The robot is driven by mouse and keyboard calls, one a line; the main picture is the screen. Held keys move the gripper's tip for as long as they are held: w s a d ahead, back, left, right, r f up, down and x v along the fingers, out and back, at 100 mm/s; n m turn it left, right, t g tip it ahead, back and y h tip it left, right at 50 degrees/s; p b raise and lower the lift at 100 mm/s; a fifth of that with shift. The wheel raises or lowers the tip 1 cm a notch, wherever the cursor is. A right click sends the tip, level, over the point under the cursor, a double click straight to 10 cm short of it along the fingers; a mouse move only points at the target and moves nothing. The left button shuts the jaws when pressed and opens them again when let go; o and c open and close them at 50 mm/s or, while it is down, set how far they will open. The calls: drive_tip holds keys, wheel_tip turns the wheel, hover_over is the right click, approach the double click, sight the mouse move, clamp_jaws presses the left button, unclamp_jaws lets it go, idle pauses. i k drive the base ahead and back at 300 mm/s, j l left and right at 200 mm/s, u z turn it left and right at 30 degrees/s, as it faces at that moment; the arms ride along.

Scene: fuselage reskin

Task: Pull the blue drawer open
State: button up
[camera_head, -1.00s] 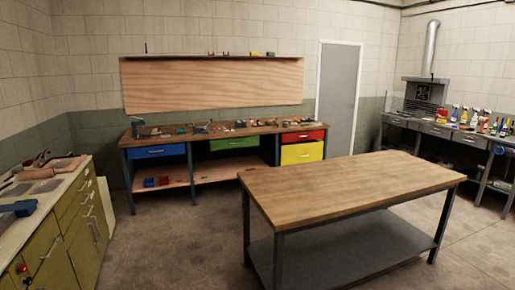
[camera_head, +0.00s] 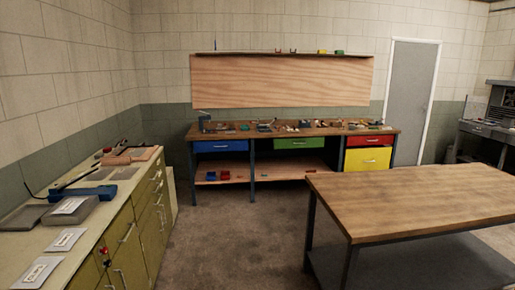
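The blue drawer (camera_head: 220,146) sits under the top of the workbench (camera_head: 270,134) at the back wall, at the bench's left end. Its front looks flush with the bench, so it appears shut, and a thin pale handle shows near its upper edge. My gripper is not in view, and nothing covers the drawer.
A green drawer (camera_head: 299,143), a red drawer (camera_head: 369,140) and a yellow drawer (camera_head: 367,159) are in the same bench. A wooden table (camera_head: 420,200) stands at the front right. An olive cabinet counter (camera_head: 140,235) runs along the left. Bare floor (camera_head: 235,235) lies between them.

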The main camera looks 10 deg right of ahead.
sight(241, 144)
drive_tip(key=i+z, duration=0.1)
drive_tip(key=i, duration=1.65)
drive_tip(key=i+u, duration=0.1)
drive_tip(key=i, duration=0.7)
drive_tip(key=i+l, duration=0.1)
drive_tip(key=i, duration=0.65)
drive_tip(key=i+l+u, duration=0.15)
drive_tip(key=i, duration=0.65)
drive_tip(key=i+l+u, duration=0.15)
drive_tip(key=i+u, duration=0.3)
drive_tip(key=i+l+u, duration=0.25)
drive_tip(key=u, duration=0.25)
drive_tip(key=i+l+u, duration=0.65)
drive_tip(key=l+u, duration=0.25)
drive_tip(key=i+l+u, duration=0.15)
drive_tip(key=l+u, duration=0.3)
drive_tip(key=l, duration=0.2)
drive_tip(key=l+u, duration=0.3)
drive_tip(key=l, duration=0.35)
drive_tip(key=l+u, duration=0.3)
drive_tip(key=l, duration=0.35)
